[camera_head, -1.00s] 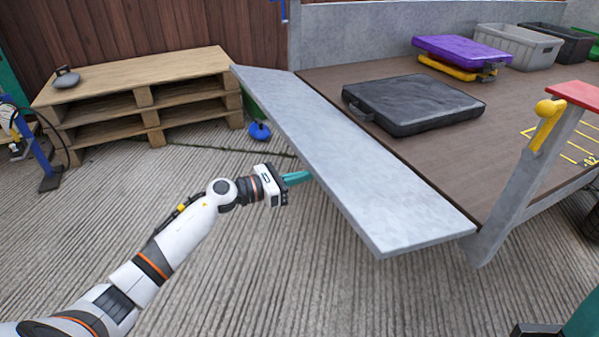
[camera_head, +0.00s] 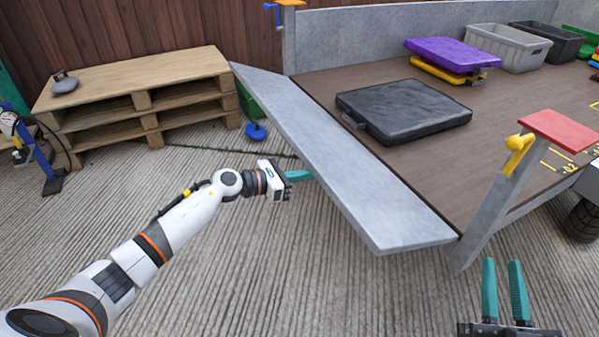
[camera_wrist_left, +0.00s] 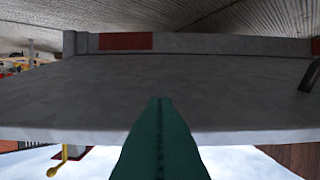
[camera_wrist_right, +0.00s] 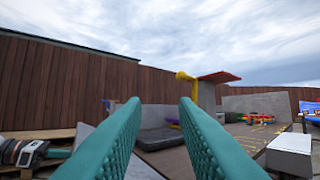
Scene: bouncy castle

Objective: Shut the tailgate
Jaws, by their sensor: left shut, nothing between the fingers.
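The tailgate (camera_head: 340,165) is a grey panel along the near edge of the brown trailer bed (camera_head: 400,160). It is lowered, sticking out from the bed roughly level or somewhat tilted. My left gripper (camera_head: 298,176) is shut and empty at the tailgate's outer long edge, its tips partly hidden by or touching the panel. In the left wrist view the closed fingers (camera_wrist_left: 161,140) point at the broad grey panel (camera_wrist_left: 200,85). My right gripper (camera_head: 503,290) is open and empty, low at the right, in front of the near corner post (camera_head: 490,205). Its spread fingers fill the right wrist view (camera_wrist_right: 160,135).
A yellow latch handle (camera_head: 517,152) sits on the near post under a red top (camera_head: 560,130); a blue handle (camera_head: 272,14) is on the far post. A black case (camera_head: 405,108), purple stack (camera_head: 450,52) and grey crate (camera_head: 508,46) are on the bed. Pallets (camera_head: 145,90) stand left.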

